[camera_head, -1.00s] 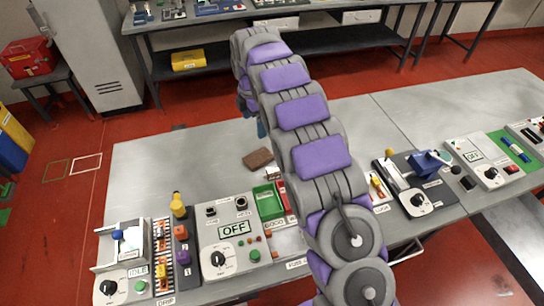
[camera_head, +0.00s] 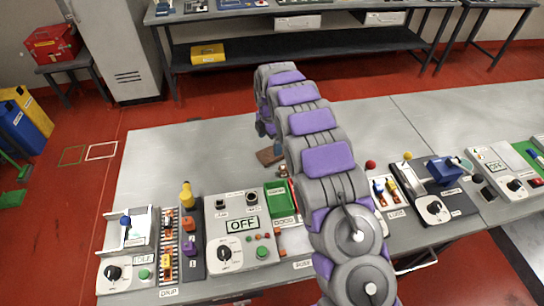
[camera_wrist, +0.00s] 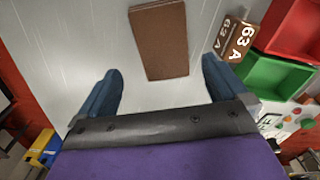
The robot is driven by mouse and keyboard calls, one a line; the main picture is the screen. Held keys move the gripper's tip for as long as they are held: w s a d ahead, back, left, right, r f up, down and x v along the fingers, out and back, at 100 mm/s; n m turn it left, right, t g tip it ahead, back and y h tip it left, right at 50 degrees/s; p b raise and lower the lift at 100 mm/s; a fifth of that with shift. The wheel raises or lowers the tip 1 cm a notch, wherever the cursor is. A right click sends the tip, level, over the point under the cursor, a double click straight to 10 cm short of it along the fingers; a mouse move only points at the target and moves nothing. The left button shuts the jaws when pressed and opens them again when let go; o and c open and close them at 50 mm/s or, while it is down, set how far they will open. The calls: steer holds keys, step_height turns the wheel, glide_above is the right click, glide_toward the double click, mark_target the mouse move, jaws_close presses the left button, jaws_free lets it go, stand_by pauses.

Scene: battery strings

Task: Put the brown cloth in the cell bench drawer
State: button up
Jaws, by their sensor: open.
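The brown cloth (camera_wrist: 158,40) is a flat, folded-looking rectangle lying on the grey bench top in the wrist view. In the head view a corner of the cloth (camera_head: 268,156) shows beside my arm, which covers the rest. My gripper (camera_wrist: 161,68) is open and empty, its two blue fingers spread on either side of the cloth's near end. The height of the fingers above the bench is hard to tell. White drawer fronts (camera_head: 298,22) show under the far bench and look shut. I cannot tell which drawer is the cell bench's.
A brown block marked 63 A (camera_wrist: 232,38) lies close to the right finger. Behind it are a green bin (camera_wrist: 272,76) and a red bin (camera_wrist: 295,28). Control boxes, such as the OFF panel (camera_head: 238,225), line the bench's near edge. The bench's left part is clear.

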steer(key=shift+d+f, duration=0.3)
steer(key=shift+f, duration=0.6)
steer(key=f, duration=0.1)
steer(key=f+b, duration=0.1)
steer(key=f, duration=0.2)
steer(key=shift+w+d+b, duration=0.2)
steer(key=shift+d+b, duration=0.15)
steer(key=shift+c, duration=0.3)
steer(key=c, duration=1.1)
steer(key=shift+r, duration=0.1)
